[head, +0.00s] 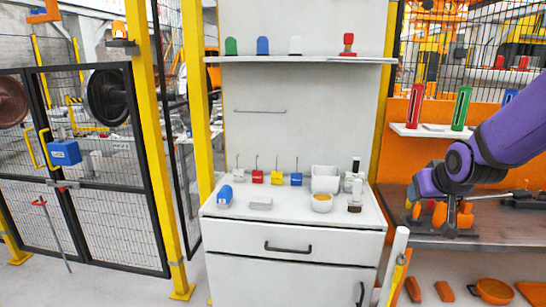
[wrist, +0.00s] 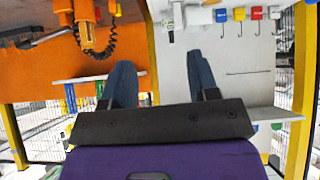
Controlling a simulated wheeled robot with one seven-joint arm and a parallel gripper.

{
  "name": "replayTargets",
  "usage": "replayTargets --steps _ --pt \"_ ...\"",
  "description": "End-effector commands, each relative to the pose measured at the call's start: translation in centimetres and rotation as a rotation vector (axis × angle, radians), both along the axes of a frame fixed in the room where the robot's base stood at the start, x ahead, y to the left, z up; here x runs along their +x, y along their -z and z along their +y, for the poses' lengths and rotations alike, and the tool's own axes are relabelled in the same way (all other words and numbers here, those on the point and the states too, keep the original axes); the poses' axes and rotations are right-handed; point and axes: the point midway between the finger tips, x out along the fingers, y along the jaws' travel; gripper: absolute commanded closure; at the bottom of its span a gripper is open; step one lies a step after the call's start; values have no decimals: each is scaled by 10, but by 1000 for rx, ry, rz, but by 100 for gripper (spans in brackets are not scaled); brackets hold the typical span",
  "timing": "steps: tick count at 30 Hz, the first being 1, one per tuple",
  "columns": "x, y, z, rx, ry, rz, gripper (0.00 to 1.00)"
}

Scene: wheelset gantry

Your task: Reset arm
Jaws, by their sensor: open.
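My gripper (wrist: 159,62) shows in the wrist view with two dark blue fingers wide apart. It is open, and nothing sits between the fingers. The wrist view appears upside down, with an orange panel behind the left finger and a pale panel behind the right one. In the head view my purple arm reaches in from the right, in front of the orange workbench area. I cannot make out the fingers clearly there.
An orange tool (wrist: 88,30) with a coiled cable is near the bench. A black mesh gate (head: 100,215) stands left; floor shows before it.

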Motion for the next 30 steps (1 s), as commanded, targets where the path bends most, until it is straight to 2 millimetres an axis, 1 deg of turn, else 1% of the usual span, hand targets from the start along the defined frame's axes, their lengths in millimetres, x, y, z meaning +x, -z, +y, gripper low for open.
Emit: replayTargets --steps 1,3,5,9,11,15,18,21,25,27,30 --pt "-13 -14 5 3 -3 9 46" --pt "-31 -27 10 7 -7 35 46" --pt "-48 -37 14 11 -9 59 46" --pt "-88 -58 24 19 -17 113 46" --pt "-107 -66 28 24 -21 135 46" --pt "-151 -82 36 35 -30 189 46" --pt "-183 -90 41 40 -39 226 46" --pt "-211 -94 45 45 -46 260 46" --pt "-236 -97 48 50 -52 293 46" --pt "-244 -98 49 52 -55 304 46" --pt "-249 -98 49 52 -56 311 46"
